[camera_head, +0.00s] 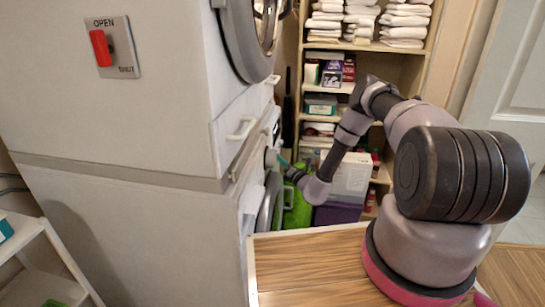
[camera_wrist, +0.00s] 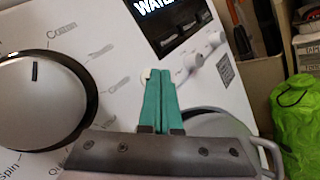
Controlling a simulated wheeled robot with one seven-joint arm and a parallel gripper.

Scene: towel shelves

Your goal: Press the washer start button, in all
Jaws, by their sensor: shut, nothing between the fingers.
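The washer's white control panel (camera_wrist: 105,50) fills much of the wrist view. It has a large grey dial (camera_wrist: 35,100) at left and a dark display (camera_wrist: 168,18) at top with partly cut-off white letters. A small round white button (camera_wrist: 146,77) shows at the fingertips, partly hidden by them; I cannot read a label on it. Two more small knobs (camera_wrist: 205,50) sit to the right. My gripper (camera_wrist: 157,74) has teal fingers shut together, empty, tips at or just before the white button; contact is unclear. In the head view, my gripper (camera_head: 279,160) is beside the washer front.
A stacked machine (camera_head: 140,90) with a red OPEN/SHUT switch (camera_head: 101,48) stands above the washer. Shelves (camera_head: 350,88) with towels and boxes stand behind my arm. A green bag (camera_head: 298,209) is near the washer. A wooden surface (camera_head: 310,262) lies in front.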

